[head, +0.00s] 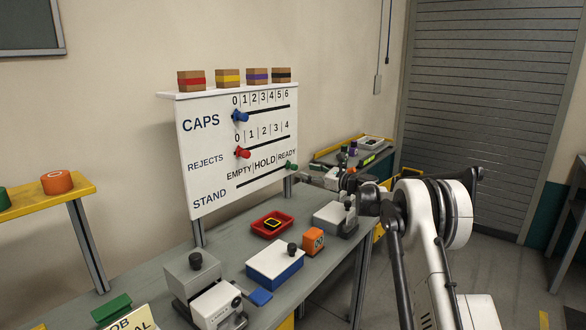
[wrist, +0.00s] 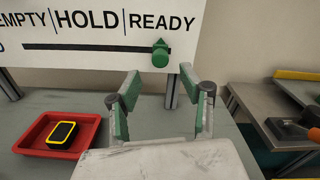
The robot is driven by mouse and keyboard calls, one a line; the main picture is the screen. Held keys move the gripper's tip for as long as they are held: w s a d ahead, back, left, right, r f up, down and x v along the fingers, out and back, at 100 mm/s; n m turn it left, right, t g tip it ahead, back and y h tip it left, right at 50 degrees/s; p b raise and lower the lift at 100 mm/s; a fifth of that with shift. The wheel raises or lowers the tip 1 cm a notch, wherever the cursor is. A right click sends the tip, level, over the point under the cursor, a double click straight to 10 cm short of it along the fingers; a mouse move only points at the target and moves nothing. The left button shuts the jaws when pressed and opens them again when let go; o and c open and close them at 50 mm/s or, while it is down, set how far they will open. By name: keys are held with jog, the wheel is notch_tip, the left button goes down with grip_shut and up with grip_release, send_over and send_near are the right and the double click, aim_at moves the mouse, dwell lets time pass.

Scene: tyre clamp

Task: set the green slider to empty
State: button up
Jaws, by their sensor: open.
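The green slider (head: 291,166) sits at the right end of the bottom slot of the white board (head: 215,185), under READY. The row is labelled STAND, with EMPTY at the left and HOLD in the middle. In the wrist view the green slider (wrist: 160,56) is a round knob with a pointer, just beyond and above my gripper. My gripper (wrist: 160,88) is open, with one green-padded finger to each side below the knob. Nothing is between the fingers. In the head view my gripper (head: 312,176) is small, close to the board's right edge.
The blue slider (head: 240,117) and red slider (head: 242,153) sit at the left of their rows above. A red tray (head: 271,224) with a black-and-yellow item stands on the bench below. A blue-and-white box (head: 275,263) and orange block (head: 313,241) are nearer.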

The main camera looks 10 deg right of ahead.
aim_at(296, 168)
jog(key=x, duration=0.8)
jog(key=shift+w+a, duration=0.2)
grip_shut()
